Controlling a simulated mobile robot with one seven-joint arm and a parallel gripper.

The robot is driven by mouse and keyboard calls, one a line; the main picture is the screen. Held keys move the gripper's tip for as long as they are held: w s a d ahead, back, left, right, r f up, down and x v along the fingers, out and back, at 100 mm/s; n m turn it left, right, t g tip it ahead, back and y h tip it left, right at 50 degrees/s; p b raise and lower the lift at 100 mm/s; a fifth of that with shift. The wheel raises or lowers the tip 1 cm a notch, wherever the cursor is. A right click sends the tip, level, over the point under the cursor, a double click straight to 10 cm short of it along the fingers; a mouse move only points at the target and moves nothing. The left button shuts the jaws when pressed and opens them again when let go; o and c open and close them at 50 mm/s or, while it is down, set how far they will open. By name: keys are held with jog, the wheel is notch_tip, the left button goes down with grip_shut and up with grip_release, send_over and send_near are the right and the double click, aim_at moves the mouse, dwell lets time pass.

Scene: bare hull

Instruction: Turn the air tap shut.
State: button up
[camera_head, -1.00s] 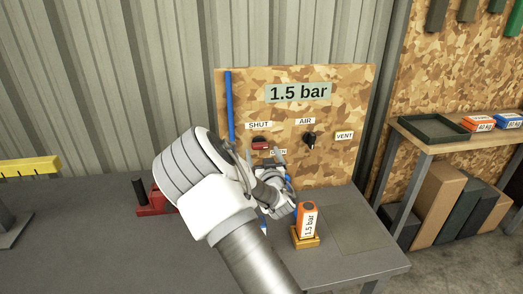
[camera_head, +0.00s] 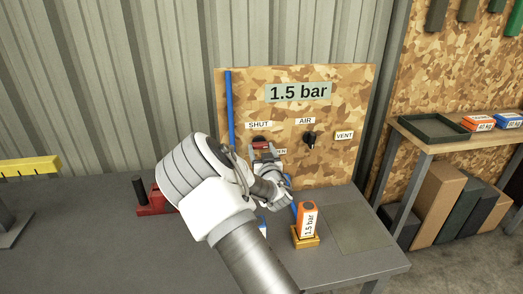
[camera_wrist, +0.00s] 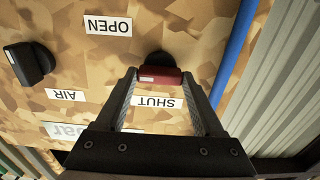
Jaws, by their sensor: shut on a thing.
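The air tap's red handle (camera_head: 262,146) sits on a black hub on the camouflage-patterned board, below the SHUT label (camera_head: 258,125). In the wrist view, which is turned upside down, the red handle (camera_wrist: 160,77) lies crosswise between my two fingertips. My gripper (camera_head: 265,155) is shut on this handle, one finger at each end. The OPEN label (camera_wrist: 107,25) is clear in the wrist view but partly covered by my gripper in the head view. The SHUT label (camera_wrist: 156,101) shows between my fingers.
A black selector knob (camera_head: 310,138) stands right of the tap, between the AIR and VENT labels. A sign (camera_head: 298,92) reads 1.5 bar. A blue pipe (camera_head: 230,105) runs up the board's left side.

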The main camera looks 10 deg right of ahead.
jog(key=shift+c, duration=1.1)
jog(key=shift+f+n+b, duration=0.1)
jog(key=shift+n+b, duration=0.2)
jog(key=shift+b, duration=0.1)
jog(key=n+b, duration=1)
jog(key=n, duration=0.2)
jog(key=shift+n, duration=0.3)
jog(key=n+b, duration=0.2)
jog(key=n, duration=0.2)
jog(key=shift+n+b, duration=0.3)
jog(key=shift+b, duration=0.05)
